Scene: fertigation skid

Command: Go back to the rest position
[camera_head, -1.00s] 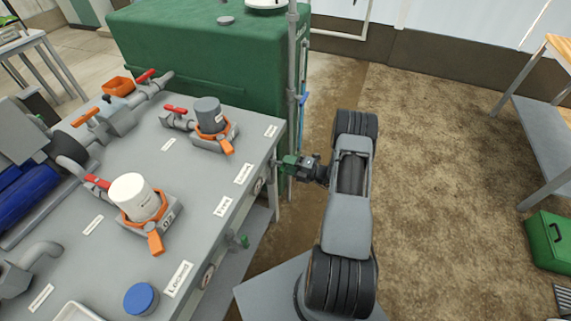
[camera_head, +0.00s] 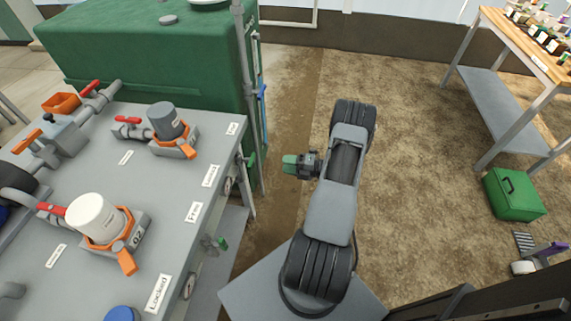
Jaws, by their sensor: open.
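My gripper (camera_head: 291,164) is at the end of my grey and black arm, which stands raised right of the skid bench. It points left toward the bench's side. Green shows at its fingertips, and I cannot make out a gap between them at this size. I see nothing clearly held. The gripper hangs in front of the bare floor strip, apart from the bench edge in the picture.
The grey skid bench (camera_head: 115,180) with a white canister (camera_head: 97,217) and a grey canister (camera_head: 165,120) is at left. A green tank (camera_head: 150,55) stands behind it. At right are a wooden-topped table (camera_head: 530,50) and a green box (camera_head: 514,194). The brown floor (camera_head: 410,160) between is clear.

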